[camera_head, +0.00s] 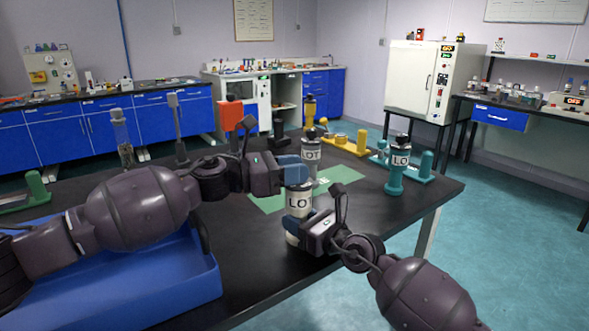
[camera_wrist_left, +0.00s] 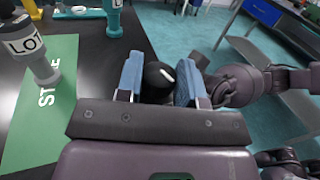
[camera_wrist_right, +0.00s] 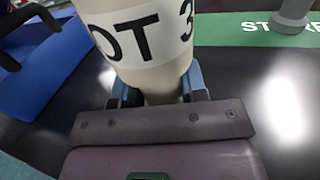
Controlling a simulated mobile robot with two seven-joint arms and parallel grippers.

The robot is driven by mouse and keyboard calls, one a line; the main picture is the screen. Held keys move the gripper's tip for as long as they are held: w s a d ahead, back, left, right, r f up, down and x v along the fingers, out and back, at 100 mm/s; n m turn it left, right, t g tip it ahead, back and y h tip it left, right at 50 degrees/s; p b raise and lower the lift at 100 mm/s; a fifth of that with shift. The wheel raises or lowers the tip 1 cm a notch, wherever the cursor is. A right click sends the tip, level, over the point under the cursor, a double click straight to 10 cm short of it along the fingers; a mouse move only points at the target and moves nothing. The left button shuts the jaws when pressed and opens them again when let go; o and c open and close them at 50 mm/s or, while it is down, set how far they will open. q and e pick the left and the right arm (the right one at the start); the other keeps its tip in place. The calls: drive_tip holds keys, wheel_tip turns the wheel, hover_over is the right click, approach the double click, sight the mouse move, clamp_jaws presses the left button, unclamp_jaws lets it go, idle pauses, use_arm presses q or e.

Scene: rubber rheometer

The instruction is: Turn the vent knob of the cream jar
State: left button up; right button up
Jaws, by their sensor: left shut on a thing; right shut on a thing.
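The cream jar (camera_head: 298,203) stands upright at the front of the black table, its lot label facing out. In the right wrist view the jar (camera_wrist_right: 142,50) fills the top middle. My right gripper (camera_head: 298,226) is shut on the jar's narrow lower part, with a finger on each side. My left gripper (camera_head: 291,174) is above the jar and shut on its vent knob. In the left wrist view the black knob (camera_wrist_left: 158,74), with a white mark, sits between the blue fingers. The gripper hides the knob in the head view.
A grey jar (camera_head: 310,150) stands on the green mat (camera_head: 343,174) just behind. A blue tray (camera_head: 150,290) lies front left, under my left arm. The table's edge is close on the right.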

use_arm(q)
drive_tip(key=o, duration=0.9)
drive_tip(key=shift+o, duration=0.2)
drive_tip(key=v, duration=0.7)
drive_tip(key=shift+a, duration=0.25)
